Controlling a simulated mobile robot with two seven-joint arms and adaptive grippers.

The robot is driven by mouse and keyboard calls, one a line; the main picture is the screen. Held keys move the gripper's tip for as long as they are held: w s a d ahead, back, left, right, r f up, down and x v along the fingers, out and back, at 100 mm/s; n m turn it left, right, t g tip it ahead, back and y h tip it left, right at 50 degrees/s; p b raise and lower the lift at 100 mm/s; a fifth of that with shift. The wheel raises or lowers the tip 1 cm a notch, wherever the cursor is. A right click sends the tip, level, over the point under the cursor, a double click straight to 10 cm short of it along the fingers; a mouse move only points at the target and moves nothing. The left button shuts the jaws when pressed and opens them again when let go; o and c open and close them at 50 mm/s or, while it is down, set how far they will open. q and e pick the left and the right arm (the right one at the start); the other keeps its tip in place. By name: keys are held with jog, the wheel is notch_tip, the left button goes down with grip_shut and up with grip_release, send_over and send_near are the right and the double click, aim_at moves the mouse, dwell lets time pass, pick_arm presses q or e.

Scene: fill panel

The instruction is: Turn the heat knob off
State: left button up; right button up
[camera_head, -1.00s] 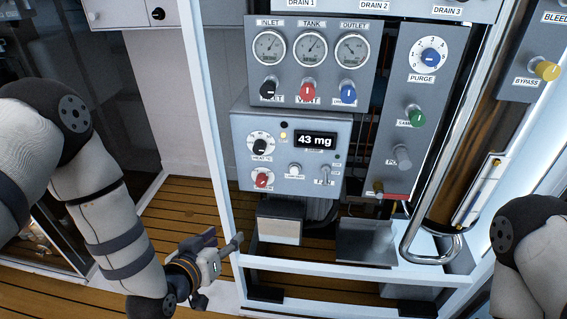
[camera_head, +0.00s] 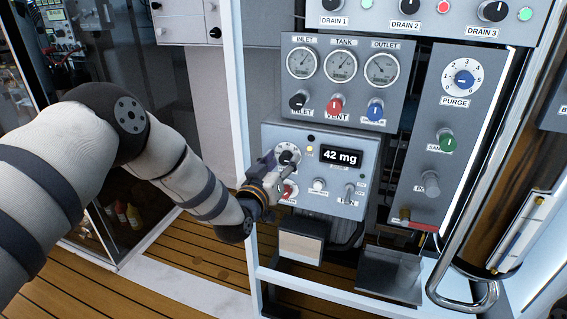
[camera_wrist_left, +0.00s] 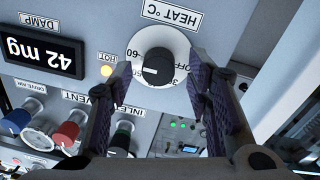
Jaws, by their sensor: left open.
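The heat knob (camera_wrist_left: 157,66) is black on a round white dial marked OFF, 30 and 60, under the label HEAT °C in the left wrist view. Its pale mark seems to face the 60 side, but I cannot tell exactly. In the head view its dial (camera_head: 288,152) is partly hidden by my left gripper (camera_head: 283,160). My left gripper is open; in the left wrist view its two dark fingers (camera_wrist_left: 160,76) stand either side of the knob, apart from it. My right gripper is out of view.
A display (camera_head: 341,157) reads 42 mg, and a yellow HOT lamp (camera_wrist_left: 106,71) is lit beside the dial. A red knob (camera_head: 289,190) sits just below the heat dial. The white frame post (camera_head: 238,110) stands close left of the panel.

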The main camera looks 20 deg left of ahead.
pick_arm(q)
jog(key=shift+w, duration=0.45)
grip_shut()
